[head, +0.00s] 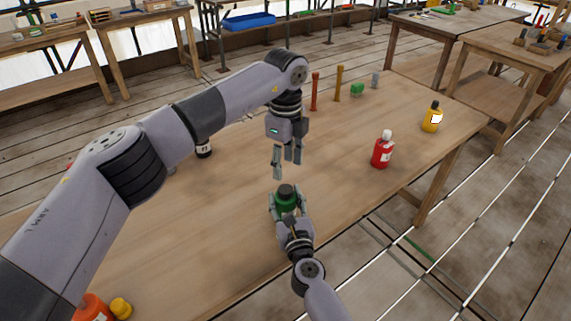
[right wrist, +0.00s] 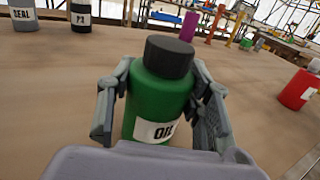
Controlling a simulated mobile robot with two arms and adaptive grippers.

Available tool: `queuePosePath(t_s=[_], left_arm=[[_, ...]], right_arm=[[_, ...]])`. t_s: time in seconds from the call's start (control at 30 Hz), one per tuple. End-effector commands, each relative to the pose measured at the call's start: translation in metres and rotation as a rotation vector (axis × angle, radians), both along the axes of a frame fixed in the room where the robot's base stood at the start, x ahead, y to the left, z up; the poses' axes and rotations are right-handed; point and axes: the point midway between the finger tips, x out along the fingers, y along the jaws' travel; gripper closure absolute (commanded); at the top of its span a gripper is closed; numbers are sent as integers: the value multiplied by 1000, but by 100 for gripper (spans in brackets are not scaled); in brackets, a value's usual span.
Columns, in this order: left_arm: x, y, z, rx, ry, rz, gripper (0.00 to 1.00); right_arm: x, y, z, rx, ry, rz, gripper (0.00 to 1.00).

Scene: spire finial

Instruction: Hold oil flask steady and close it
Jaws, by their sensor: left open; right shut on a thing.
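The oil flask (head: 287,203) is a green bottle with a black cap, upright near the middle of the table. In the right wrist view the flask (right wrist: 160,100) shows a white label, partly hidden by my gripper. The black cap (right wrist: 169,56) sits on its top; I cannot tell how tight it is. My right gripper (head: 288,208) is shut on the flask body, one finger on each side. My left gripper (head: 287,160) is open and empty, pointing down above the cap and apart from it.
A red bottle (head: 382,153) and a yellow bottle (head: 432,119) stand to the right. A dark labelled bottle (head: 203,149) stands behind my left arm. An orange bottle (head: 92,308) is at the lower left. Upright rods (head: 338,83) stand at the back. Table around the flask is clear.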

Motion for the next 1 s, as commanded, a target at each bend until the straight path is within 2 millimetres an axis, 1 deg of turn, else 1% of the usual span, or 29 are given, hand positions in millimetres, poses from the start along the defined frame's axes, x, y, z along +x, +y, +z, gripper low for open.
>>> queuePosePath(t_s=[0.07, 0.17, 0.4, 0.6, 0.77, 1.0], left_arm=[[0, 0, -2, 0, 0, 0, 52], [0, 0, -11, -1, 3, 0, 52], [-1, 0, -48, 1, 4, 0, 52], [0, 0, -72, -1, 2, 0, 52], [0, 0, -80, 0, 0, 0, 52], [0, 0, -81, 0, 0, 0, 52]], right_arm=[[0, 0, 0, 0, 0, 0, 100], [0, 0, 0, 0, 0, 0, 100], [0, 0, 0, 0, 0, 0, 100], [0, 0, 0, 0, 0, 0, 100], [0, 0, 0, 0, 0, 0, 100], [0, 0, 0, 0, 0, 0, 100]])
